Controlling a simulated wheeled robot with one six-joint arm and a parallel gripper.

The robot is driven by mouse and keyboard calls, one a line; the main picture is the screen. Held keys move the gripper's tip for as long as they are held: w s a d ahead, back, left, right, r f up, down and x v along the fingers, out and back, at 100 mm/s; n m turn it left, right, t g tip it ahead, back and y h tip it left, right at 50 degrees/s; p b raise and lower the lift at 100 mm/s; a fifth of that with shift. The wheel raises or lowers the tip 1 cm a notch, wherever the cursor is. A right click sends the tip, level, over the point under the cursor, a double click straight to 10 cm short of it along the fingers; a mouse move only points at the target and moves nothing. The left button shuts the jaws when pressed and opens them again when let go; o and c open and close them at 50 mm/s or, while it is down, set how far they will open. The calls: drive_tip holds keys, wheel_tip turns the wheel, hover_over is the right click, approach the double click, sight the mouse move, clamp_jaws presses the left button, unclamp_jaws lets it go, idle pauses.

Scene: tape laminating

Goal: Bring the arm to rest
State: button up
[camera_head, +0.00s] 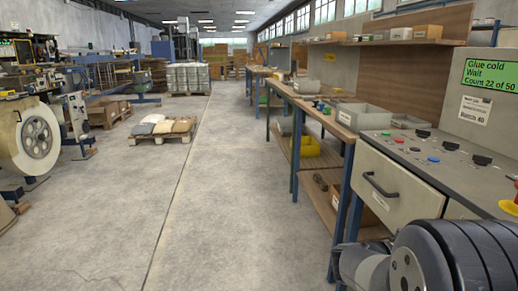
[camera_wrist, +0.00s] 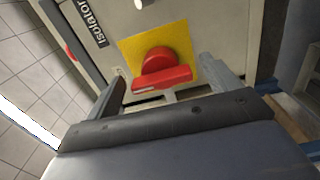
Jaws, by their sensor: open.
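My gripper (camera_wrist: 162,88) shows in the wrist view with its two fingers apart and nothing between them. Ahead of the fingers is a red rotary switch (camera_wrist: 160,70) on a yellow plate (camera_wrist: 130,45), fixed to a grey panel labelled "Isolator" (camera_wrist: 84,22). The fingers appear on either side of the switch in the picture; whether they touch anything I cannot tell. In the head view my arm (camera_head: 430,262) shows at the bottom right, and my gripper is out of that frame.
A control console (camera_head: 420,165) with buttons and a drawer handle stands at the right. Its screen (camera_head: 490,76) reads "Glue cold, Wait, Count 22 of 50". A workbench (camera_head: 318,115) with grey bins runs behind it. The aisle floor (camera_head: 225,200) is clear; a roll machine (camera_head: 35,140) stands left.

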drive_tip(key=shift+d, duration=0.7)
drive_tip(key=shift+a, duration=0.1)
